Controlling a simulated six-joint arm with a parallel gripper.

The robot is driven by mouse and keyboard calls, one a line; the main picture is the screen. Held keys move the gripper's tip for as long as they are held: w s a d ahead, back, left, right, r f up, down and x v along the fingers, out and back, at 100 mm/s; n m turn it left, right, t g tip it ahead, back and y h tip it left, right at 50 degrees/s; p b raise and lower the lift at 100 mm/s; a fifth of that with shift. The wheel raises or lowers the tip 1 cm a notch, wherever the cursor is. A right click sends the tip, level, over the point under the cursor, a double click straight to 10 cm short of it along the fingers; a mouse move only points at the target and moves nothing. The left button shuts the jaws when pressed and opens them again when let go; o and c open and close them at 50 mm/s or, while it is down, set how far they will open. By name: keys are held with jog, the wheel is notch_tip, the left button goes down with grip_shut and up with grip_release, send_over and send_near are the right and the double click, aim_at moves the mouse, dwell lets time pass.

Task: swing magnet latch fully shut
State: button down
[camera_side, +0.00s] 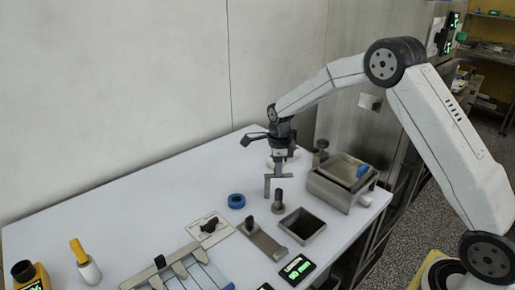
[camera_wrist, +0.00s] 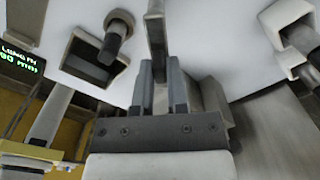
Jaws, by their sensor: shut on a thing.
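My gripper (camera_side: 281,168) points down above the far right part of the white table. It is shut on a grey metal bar (camera_side: 279,177) with a short leg hanging at its left end. In the wrist view my gripper's fingers (camera_wrist: 160,82) close on the same bar (camera_wrist: 155,30), seen nearly end-on. The bar appears to be held above the table; whether it touches anything below is unclear. I cannot tell for certain which part is the magnet latch. The fingers hide part of the bar.
A dark post (camera_side: 278,201) stands just below the bar, beside an open square metal box (camera_side: 302,226). A larger metal box (camera_side: 328,194) with a blue piece stands to the right. A blue ring (camera_side: 236,201) lies left. A plate with a black knob (camera_side: 263,243) lies in front.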

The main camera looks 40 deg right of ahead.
jog(key=shift+s+a+m, duration=0.15)
jog(key=shift+a+m, duration=0.15)
jog(key=shift+m, duration=1.1)
jog(key=shift+s+a+m, duration=0.2)
jog(key=shift+a+m, duration=0.15)
jog(key=shift+m, duration=1.05)
jog(key=shift+s+a+m, duration=0.15)
jog(key=shift+a+m, duration=0.15)
jog(key=shift+m, duration=1.1)
jog(key=c, duration=0.6)
grip_release()
jog(key=shift+c, duration=0.2)
notch_tip(320, 180, up, 8)
